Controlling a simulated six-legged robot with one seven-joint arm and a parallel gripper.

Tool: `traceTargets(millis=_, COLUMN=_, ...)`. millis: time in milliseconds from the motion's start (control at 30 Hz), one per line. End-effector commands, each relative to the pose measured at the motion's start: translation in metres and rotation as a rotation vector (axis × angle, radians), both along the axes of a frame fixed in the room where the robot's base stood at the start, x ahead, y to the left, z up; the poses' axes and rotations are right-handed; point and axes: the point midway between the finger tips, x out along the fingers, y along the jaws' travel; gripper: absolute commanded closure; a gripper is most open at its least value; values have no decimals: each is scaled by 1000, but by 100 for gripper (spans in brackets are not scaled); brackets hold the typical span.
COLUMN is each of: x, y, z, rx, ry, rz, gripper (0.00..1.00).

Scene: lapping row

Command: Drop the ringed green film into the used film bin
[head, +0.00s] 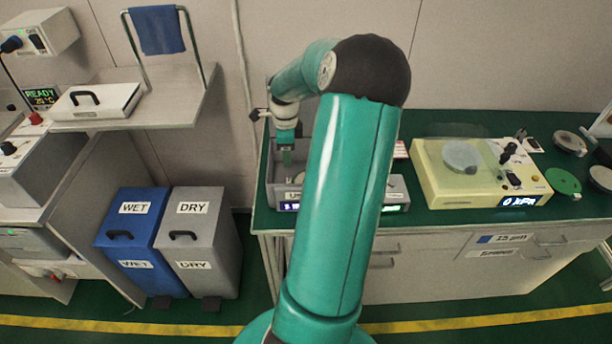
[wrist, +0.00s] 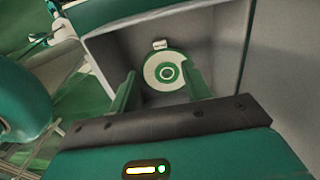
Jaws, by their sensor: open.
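My gripper (head: 286,158) points down over a grey open-topped basin (head: 318,158) at the left end of the green counter. In the wrist view its two green fingers (wrist: 158,72) are apart with nothing held between them. Beyond the fingertips, inside the basin (wrist: 112,50), is a round pale disc (wrist: 152,71) with green at its edge and a green ring at its middle. I cannot tell if it is the ringed film. A plain-looking green disc (head: 563,181) lies on the counter at right. I see no bin labelled for used film.
A blue WET bin (head: 130,230) and a grey DRY bin (head: 200,235), both lidded, stand on the floor at left. A cream lapping machine (head: 440,182) stands on the counter right of the basin. A shelf (head: 180,108) juts from the wall at left.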

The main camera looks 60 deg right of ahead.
Motion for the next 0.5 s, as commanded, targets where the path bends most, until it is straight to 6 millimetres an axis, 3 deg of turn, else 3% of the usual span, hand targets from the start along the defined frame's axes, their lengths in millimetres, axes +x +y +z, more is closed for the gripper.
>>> traceTargets(millis=167, x=1, y=-1, z=22, rx=-6, ry=-1, rz=0, gripper=52)
traceTargets(millis=500, x=1, y=-1, z=97, rx=-6, ry=-2, rz=0, gripper=52)
